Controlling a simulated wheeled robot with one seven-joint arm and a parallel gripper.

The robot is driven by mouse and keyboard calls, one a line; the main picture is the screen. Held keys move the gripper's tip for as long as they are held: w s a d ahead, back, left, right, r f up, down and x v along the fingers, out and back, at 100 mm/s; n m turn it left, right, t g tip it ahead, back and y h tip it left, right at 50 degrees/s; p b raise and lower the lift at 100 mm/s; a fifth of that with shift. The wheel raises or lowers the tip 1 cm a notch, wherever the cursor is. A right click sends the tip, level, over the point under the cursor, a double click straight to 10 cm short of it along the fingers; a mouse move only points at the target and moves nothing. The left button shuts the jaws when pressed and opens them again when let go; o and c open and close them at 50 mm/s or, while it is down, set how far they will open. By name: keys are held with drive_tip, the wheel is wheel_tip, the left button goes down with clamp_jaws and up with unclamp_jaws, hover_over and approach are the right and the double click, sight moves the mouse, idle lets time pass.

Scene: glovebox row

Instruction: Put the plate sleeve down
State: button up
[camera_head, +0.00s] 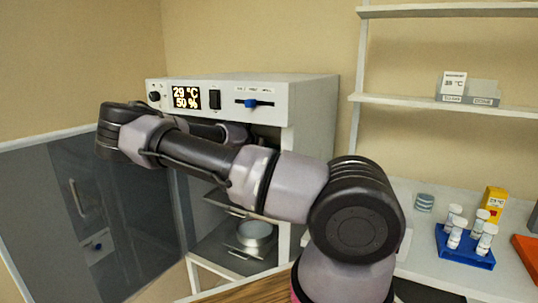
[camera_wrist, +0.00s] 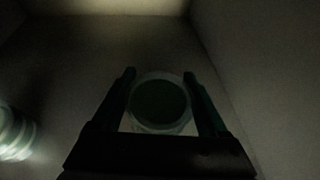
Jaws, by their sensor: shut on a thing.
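The plate sleeve (camera_wrist: 160,102) shows in the wrist view as a round, dark-topped piece with a pale rim. It sits between the two fingers of my gripper (camera_wrist: 162,95), which is shut on it. The space around it is dim, with pale walls. Whether the sleeve's underside touches a surface cannot be told. In the head view my arm reaches across the front of a white incubator cabinet (camera_head: 312,130). My gripper and the held sleeve are hidden there.
A stack of clear dishes (camera_wrist: 14,134) stands left of my gripper. In the head view a round stack (camera_head: 255,236) sits on a lower shelf. The dark glass door (camera_head: 85,215) stands open at left. A blue tube rack (camera_head: 464,247) is on the right bench.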

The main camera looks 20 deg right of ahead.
drive_tip(key=shift+d+f, duration=0.1)
drive_tip(key=shift+f, duration=1.65)
drive_tip(key=o, duration=1.4)
drive_tip(key=v, duration=0.7)
drive_tip(key=shift+s+a+r, duration=0.1)
drive_tip(key=shift+a, duration=0.15)
drive_tip(key=shift+a, duration=0.1)
